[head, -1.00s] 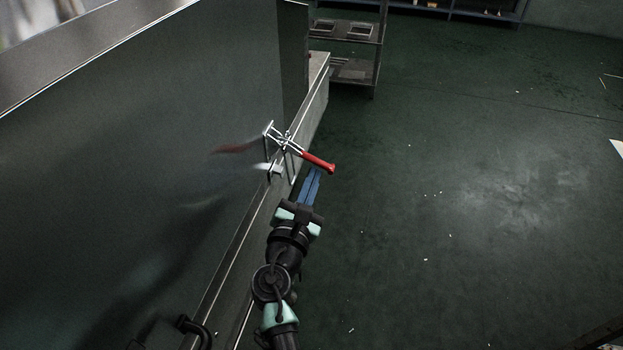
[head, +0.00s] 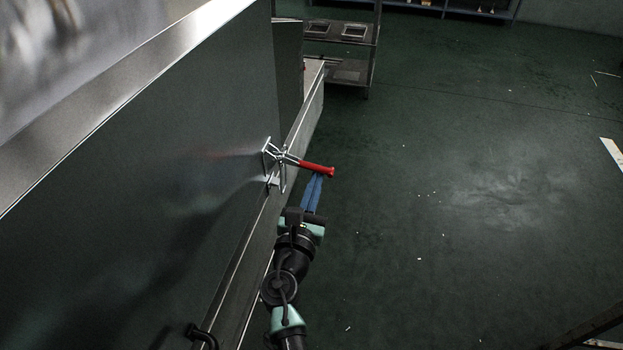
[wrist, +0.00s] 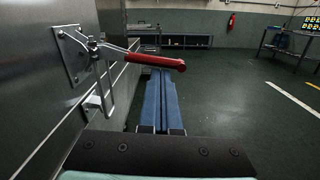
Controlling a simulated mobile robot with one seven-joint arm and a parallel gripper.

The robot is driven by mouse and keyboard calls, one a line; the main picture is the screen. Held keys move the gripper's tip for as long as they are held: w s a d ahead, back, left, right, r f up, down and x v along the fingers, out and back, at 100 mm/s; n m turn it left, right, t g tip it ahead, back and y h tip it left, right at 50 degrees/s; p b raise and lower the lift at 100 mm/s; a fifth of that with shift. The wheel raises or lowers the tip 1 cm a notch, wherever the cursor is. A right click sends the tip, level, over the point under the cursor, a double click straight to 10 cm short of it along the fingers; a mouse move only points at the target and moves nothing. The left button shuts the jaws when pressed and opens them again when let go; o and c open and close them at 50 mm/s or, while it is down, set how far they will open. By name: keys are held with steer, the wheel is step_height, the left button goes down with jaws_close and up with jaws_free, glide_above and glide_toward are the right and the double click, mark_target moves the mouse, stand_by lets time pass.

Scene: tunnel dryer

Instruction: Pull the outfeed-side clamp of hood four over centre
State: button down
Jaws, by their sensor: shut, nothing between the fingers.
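The clamp (head: 277,155) is a toggle latch on the side of the large steel hood (head: 150,130), with a metal plate, linkage and a red handle (head: 316,168). The handle sticks out to the right, away from the panel. In the wrist view the red handle (wrist: 155,60) crosses just above my fingertips, and the clamp's wire loop reaches down toward a small catch (wrist: 94,103). My gripper (head: 317,177) has its blue fingers together with nothing between them, directly below the handle's outer end. I cannot tell whether the fingertips touch the handle. The fingers also show in the wrist view (wrist: 158,75).
A black bar handle (head: 201,336) sits low on the hood at the near left. A metal shelf rack (head: 345,45) stands beyond the hood's far end. The green floor (head: 450,200) to the right is clear. A fire extinguisher (wrist: 231,21) hangs on the far wall.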

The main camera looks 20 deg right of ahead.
steer(key=r+n+p, duration=0.2)
steer(key=p, duration=0.1)
steer(key=r+n+p, duration=0.2)
steer(key=shift+s+d, duration=0.15)
steer(key=shift+d, duration=0.1)
step_height(320, 180, up, 5)
steer(key=n+p, duration=0.7)
steer(key=p, duration=0.1)
glide_above(318, 171)
steer(key=s+a, duration=0.1)
steer(key=a, duration=0.1)
steer(key=shift+w+a+r+y+p, duration=0.3)
steer(key=shift+a+r+p, duration=0.35)
steer(key=shift+p, duration=0.1)
steer(key=shift+w+a, duration=0.1)
